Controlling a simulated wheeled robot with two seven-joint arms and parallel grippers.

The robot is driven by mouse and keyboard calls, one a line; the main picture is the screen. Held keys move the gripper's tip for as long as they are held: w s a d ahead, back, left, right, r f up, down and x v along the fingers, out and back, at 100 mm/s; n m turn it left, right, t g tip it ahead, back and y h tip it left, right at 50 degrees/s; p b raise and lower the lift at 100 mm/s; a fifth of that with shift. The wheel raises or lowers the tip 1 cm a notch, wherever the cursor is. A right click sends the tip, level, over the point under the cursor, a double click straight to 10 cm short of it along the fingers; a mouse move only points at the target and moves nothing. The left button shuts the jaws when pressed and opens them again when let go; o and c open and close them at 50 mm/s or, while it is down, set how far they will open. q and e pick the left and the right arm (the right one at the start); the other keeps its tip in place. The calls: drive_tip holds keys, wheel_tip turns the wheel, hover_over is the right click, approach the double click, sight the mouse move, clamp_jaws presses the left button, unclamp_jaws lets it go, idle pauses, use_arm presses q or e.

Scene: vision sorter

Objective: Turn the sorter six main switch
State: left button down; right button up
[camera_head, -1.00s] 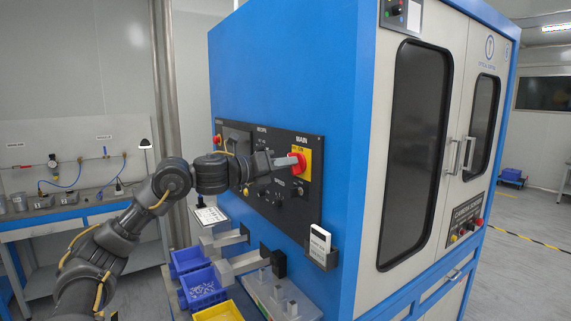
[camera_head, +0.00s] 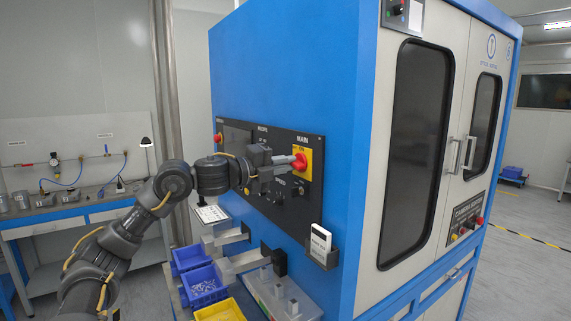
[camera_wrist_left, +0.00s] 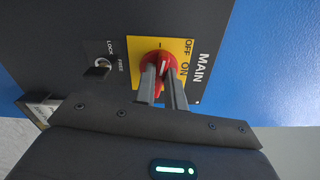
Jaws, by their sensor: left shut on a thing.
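The main switch is a red rotary knob (camera_head: 300,161) on a yellow plate (camera_head: 304,152), set in the black panel (camera_head: 246,150) on the blue cabinet's side. My left gripper (camera_head: 292,163) reaches it from the left and is shut on the red knob. In the left wrist view, both grey fingers (camera_wrist_left: 163,86) lie on either side of the knob's grip (camera_wrist_left: 156,62). The plate there reads OFF and ON beside the word MAIN. My right gripper is out of view.
A small key switch marked LOCK and FREE (camera_wrist_left: 99,70) sits beside the plate. Below the panel are blue bins (camera_head: 204,287), a yellow bin (camera_head: 220,311) and a white device in a holder (camera_head: 321,244). A workbench (camera_head: 70,214) stands at left; open floor lies right.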

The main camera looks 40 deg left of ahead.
use_arm(q)
drive_tip(key=shift+n, duration=1)
drive_tip(key=c, duration=1.5)
unclamp_jaws()
drive_tip(key=shift+o, duration=0.2)
drive_tip(key=shift+f, duration=0.1)
drive_tip(key=b+v, duration=0.9)
drive_tip(key=v, duration=0.2)
drive_tip(key=shift+b, duration=0.35)
